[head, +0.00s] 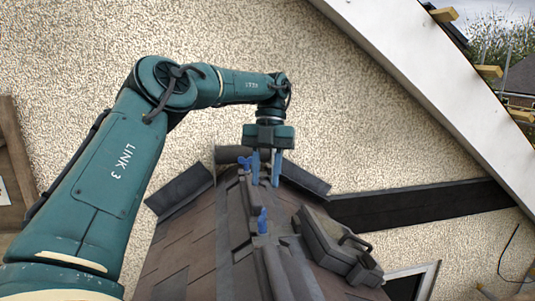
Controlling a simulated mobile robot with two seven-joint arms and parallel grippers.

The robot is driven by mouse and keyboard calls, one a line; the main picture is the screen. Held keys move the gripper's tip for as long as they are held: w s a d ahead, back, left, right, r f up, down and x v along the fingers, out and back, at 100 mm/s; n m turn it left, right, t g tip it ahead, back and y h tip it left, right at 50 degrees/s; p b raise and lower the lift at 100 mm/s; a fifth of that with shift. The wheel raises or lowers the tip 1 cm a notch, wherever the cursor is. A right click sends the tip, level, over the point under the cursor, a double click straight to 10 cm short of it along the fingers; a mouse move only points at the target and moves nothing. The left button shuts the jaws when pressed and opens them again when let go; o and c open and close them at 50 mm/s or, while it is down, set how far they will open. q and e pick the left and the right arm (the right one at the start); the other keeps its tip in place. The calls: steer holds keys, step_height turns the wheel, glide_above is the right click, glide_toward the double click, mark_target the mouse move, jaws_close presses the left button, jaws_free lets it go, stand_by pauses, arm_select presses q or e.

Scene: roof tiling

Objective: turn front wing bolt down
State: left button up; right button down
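A blue wing bolt (262,220) stands upright on the ridge of the small tiled roof, on the side nearer to me. A second blue wing bolt (245,162) shows further back along the ridge, just left of my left gripper's fingers. My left gripper (266,182) points down over the far part of the ridge, its two blue fingers apart with a gap between them. It is beyond the nearer bolt, and I see nothing held in it. Whether its fingertips touch the roof, I cannot tell. My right gripper is not in view.
A grey block with a dark handle (335,245) lies on the right roof slope. Brown shingles (185,240) cover the left slope. A dark beam (420,207) runs along the rough wall at right, below a sloping white board (430,80).

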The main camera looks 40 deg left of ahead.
arm_select(q)
steer(key=shift+p+v, duration=1.45)
steer(key=shift+v, duration=1.1)
